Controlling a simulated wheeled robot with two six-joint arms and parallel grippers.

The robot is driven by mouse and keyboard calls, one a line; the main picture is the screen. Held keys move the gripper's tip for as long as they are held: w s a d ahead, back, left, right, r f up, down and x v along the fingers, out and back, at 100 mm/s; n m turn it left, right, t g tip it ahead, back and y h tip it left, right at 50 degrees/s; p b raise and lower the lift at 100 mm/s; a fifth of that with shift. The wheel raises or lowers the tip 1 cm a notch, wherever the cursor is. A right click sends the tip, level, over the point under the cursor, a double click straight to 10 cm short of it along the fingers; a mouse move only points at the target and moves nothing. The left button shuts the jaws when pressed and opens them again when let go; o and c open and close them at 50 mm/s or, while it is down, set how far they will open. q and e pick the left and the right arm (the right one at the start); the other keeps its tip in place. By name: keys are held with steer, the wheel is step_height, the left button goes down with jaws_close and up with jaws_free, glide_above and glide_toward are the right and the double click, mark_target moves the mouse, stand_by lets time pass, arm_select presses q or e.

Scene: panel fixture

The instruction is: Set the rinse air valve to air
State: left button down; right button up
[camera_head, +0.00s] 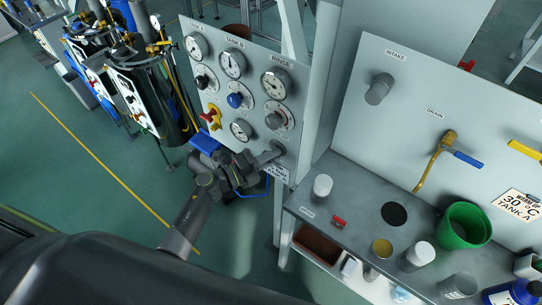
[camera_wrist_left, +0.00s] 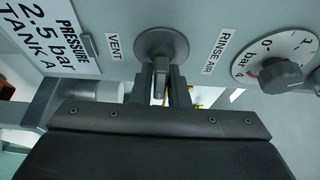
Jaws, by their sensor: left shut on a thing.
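The valve (camera_wrist_left: 160,42) is a round grey knob with a lever handle on the grey gauge panel (camera_head: 225,95). In the left wrist view it sits between the labels VENT (camera_wrist_left: 113,47) and RINSE AIR (camera_wrist_left: 214,52). Its handle points down in that picture, toward my gripper. My left gripper (camera_wrist_left: 160,88) is shut on this handle, one finger on each side. In the head view my left gripper (camera_head: 262,160) reaches the lower right corner of the panel, where the valve (camera_head: 277,149) is partly hidden. My right gripper is not in view.
A dial with a grey knob (camera_wrist_left: 281,76) is beside the valve, and a PRESSURE 2.5 bar TANK A sign (camera_wrist_left: 45,30) is on its other side. Gauges and a red and yellow valve (camera_head: 212,117) are higher up. A bench (camera_head: 345,215) with a green bucket (camera_head: 463,226) stands to the right.

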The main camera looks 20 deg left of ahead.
arm_select(q)
steer(key=shift+f, duration=0.1)
steer(key=c, duration=1.5)
jaws_free()
steer(key=shift+b+v, duration=2.75)
steer(key=shift+v, duration=6)
steer(key=shift+w, duration=0.1)
